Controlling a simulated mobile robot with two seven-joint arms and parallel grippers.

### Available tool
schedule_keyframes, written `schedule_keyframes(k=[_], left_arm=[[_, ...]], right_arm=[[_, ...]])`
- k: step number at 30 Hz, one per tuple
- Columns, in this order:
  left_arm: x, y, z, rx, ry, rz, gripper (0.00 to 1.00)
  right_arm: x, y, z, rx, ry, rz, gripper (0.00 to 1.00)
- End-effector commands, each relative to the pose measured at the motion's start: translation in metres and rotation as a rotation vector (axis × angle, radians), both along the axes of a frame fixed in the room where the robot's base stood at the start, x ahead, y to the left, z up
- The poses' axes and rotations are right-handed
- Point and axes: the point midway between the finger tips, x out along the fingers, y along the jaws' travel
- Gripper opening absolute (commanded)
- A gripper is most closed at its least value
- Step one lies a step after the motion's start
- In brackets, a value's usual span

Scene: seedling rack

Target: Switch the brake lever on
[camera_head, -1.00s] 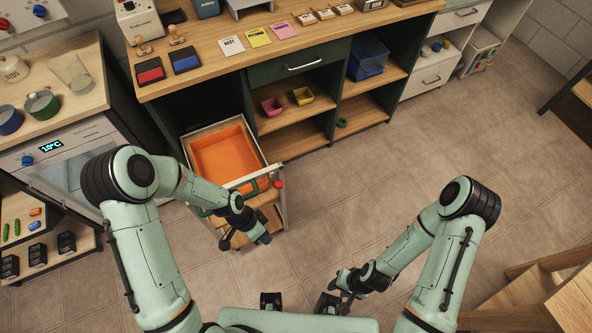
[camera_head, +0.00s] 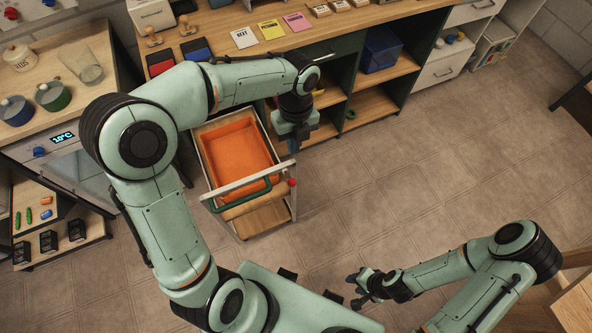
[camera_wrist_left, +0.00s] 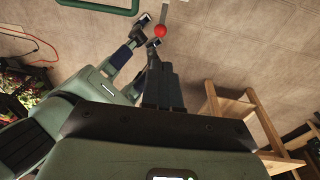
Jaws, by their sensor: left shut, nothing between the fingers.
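The brake lever's red ball knob (camera_head: 292,183) is at the front right corner of the trolley (camera_head: 240,187). In the left wrist view the red knob (camera_wrist_left: 160,31) tops a short pale stem beyond my fingers. My left gripper (camera_head: 294,138) is shut and empty, above the trolley's right side, behind the knob in the head view. Its dark fingers (camera_wrist_left: 156,66) are together in the wrist view, apart from the knob. My right gripper (camera_head: 356,290) is open and empty over the floor at the lower middle.
The trolley carries an orange tray (camera_head: 271,160) and has a green handle (camera_head: 243,200) along its front. A workbench (camera_head: 300,42) with open shelves stands behind it, and an oven counter (camera_head: 88,100) stands at left. The floor to the right is clear.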

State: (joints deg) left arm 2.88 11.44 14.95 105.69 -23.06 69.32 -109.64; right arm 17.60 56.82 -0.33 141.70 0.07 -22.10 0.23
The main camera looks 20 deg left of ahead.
Motion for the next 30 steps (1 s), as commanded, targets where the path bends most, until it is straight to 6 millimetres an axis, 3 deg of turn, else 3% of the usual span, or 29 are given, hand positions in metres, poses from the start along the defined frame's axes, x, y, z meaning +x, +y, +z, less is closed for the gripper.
schedule_keyframes(k=[8,24,30], left_arm=[[-0.001,0.000,-0.009,-0.001,0.001,0.003,0.00],[-0.015,-0.003,-0.113,-0.001,0.006,0.003,0.00],[-0.017,-0.003,-0.135,-0.002,0.002,0.003,0.00]], right_arm=[[-0.001,0.000,-0.002,0.000,0.002,0.000,0.38],[-0.015,0.000,-0.020,0.000,0.017,0.000,0.38],[-0.016,0.000,-0.022,0.000,0.018,0.000,0.38]])
